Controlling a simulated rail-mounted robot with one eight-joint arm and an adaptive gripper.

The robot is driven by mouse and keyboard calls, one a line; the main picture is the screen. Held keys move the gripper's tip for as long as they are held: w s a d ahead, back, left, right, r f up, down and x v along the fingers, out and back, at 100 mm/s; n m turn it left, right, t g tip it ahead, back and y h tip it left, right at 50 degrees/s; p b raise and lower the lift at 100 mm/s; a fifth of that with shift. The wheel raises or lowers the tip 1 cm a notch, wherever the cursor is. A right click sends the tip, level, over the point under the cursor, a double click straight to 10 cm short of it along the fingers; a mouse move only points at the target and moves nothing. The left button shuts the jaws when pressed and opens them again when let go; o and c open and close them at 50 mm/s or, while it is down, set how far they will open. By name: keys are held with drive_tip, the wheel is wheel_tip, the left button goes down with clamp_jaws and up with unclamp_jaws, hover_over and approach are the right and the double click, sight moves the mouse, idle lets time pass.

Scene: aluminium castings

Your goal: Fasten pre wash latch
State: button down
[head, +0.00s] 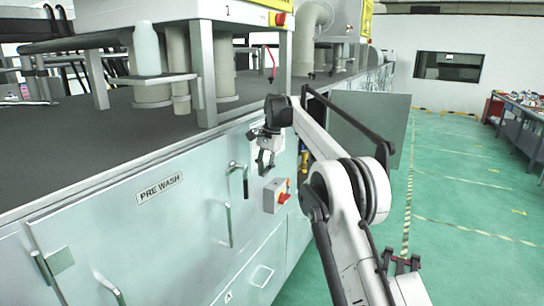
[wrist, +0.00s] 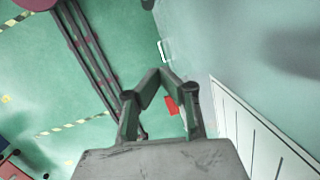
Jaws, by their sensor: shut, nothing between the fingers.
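The pre wash panel (head: 150,235) is a pale, closed-looking door with a "PRE WASH" label (head: 160,188). A metal latch lever (head: 240,180) sits near its upper right edge; I cannot tell whether it is fastened. A long bar handle (head: 229,223) is below the latch. My gripper (head: 264,168) hangs just right of the latch in the head view, apart from it in the picture. In the wrist view my gripper (wrist: 160,72) has its fingertips together and holds nothing. I cannot make out the latch in the wrist view.
A grey switch box with a red knob (head: 283,196) is just below right of my gripper. An open door (head: 368,128) stands out behind my arm. The green floor (head: 470,215) at right is clear; a workbench (head: 516,125) stands farther back.

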drive_tip(key=w+d+r+p, duration=0.3)
drive_tip(key=r+p, duration=0.1)
drive_tip(key=p, duration=0.2)
drive_tip(key=shift+d+r+p, duration=0.2)
drive_tip(key=shift+r+p, duration=0.1)
drive_tip(key=shift+p, duration=0.1)
drive_tip(key=shift+w, duration=0.15)
idle(0.4)
